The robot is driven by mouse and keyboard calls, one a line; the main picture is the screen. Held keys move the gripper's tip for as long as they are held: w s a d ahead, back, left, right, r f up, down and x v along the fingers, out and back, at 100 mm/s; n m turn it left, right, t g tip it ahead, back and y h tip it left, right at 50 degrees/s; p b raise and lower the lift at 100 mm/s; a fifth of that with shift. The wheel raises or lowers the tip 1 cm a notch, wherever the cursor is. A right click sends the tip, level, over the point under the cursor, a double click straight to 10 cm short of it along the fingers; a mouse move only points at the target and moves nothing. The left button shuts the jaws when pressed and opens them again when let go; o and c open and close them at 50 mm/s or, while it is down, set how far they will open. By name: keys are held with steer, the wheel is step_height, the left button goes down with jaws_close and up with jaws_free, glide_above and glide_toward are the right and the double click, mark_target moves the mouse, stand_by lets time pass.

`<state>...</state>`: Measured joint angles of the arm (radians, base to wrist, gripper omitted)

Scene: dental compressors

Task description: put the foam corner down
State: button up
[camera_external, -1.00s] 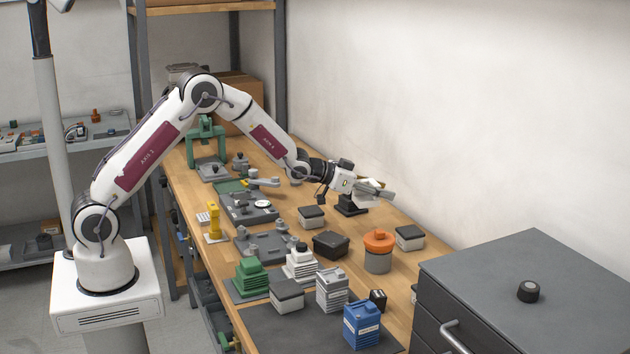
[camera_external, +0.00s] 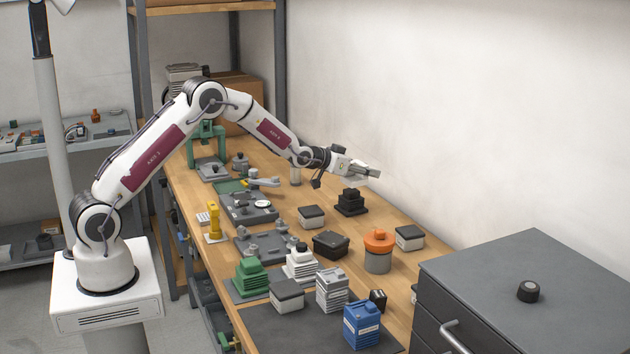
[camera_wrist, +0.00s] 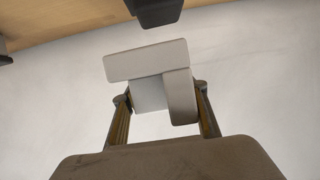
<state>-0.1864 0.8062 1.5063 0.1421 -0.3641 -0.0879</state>
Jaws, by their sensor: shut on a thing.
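The foam corner (camera_wrist: 146,61) is a light grey, L-shaped block with a paler inner face. In the wrist view my gripper (camera_wrist: 160,97) has one finger on each side of it and is shut on it. In the external view my gripper (camera_external: 368,171) is raised above the far right side of the bench, clear of the black stepped block (camera_external: 351,203) below it. The foam is too small there to tell apart from the fingers.
Below and nearer stand grey-topped boxes (camera_external: 311,217), a black box (camera_external: 331,245) and an orange-capped canister (camera_external: 378,252). A dark mat (camera_external: 281,331) lies at the near end. The wall runs close along the bench's right side.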

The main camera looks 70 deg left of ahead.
steer(key=a+n+y, duration=0.3)
steer(key=a, duration=1.4)
steer(key=shift+g+y, duration=0.3)
steer(key=shift+g, duration=0.1)
steer(key=shift+f, duration=0.1)
glide_above(340, 191)
steer(key=shift+f, duration=3.1)
steer(key=shift+f, duration=1.85)
steer(key=shift+f, duration=0.15)
steer(key=o, duration=0.8)
steer(key=shift+r, duration=0.2)
